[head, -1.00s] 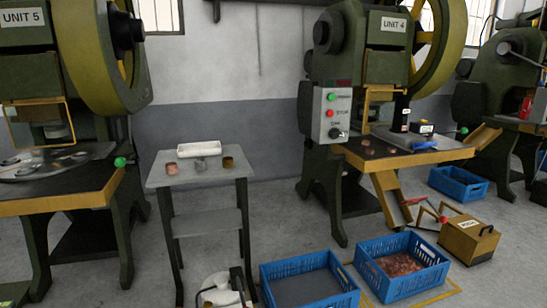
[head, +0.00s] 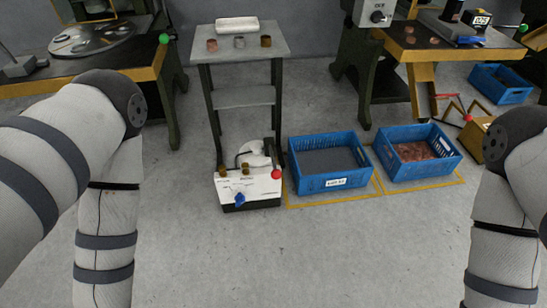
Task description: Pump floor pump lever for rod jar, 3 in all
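A white floor unit (head: 232,191) with a dark base stands on the floor in front of the small grey stand. A red ball knob (head: 276,174) is at its right end and a blue part (head: 240,200) is on its front. Small brass-coloured fittings (head: 222,171) sit on its top, with a white round part (head: 258,158) behind. Its label is too small to read, and I cannot tell which fitting belongs to the rod jar. My arms show at the left and right, apart from the unit; both grippers are outside the picture.
The grey stand (head: 246,98) holds small metal cups and a white roll. Two blue crates (head: 329,182) (head: 423,170) stand right of the unit; the right one holds copper pieces. Presses stand behind. A yellow box (head: 495,142) is partly behind my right arm. The front floor is clear.

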